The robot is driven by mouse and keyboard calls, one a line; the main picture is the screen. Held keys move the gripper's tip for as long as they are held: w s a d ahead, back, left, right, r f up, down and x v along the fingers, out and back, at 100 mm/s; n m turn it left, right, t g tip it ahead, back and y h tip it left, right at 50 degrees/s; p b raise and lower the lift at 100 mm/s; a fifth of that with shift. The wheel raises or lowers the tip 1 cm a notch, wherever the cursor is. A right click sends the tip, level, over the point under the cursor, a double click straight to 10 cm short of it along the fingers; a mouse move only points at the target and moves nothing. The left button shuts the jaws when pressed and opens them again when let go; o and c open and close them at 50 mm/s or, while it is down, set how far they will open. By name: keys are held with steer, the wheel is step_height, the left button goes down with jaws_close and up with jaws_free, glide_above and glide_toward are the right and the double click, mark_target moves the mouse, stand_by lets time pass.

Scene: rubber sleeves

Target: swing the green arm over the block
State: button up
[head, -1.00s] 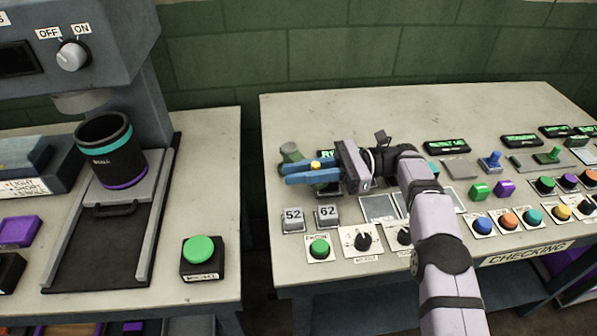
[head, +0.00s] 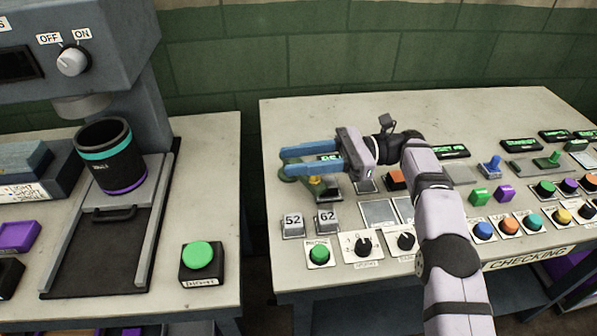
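My gripper (head: 286,161) has two blue fingers pointing left over the left end of the right-hand bench. The fingers are apart, with a narrow gap between them. The fingers hide much of this fixture. I cannot tell for certain which piece is the block.
Grey blocks marked 52 (head: 293,225) and 62 (head: 327,220) stand in front of the fixture. Knobs (head: 363,246), buttons (head: 320,254) and small displays (head: 519,145) crowd the bench to the right. A gap separates the left bench (head: 215,135).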

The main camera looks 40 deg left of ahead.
step_height(320, 180, up, 5)
steer(key=shift+f+p, duration=0.1)
steer(key=shift+p, duration=0.3)
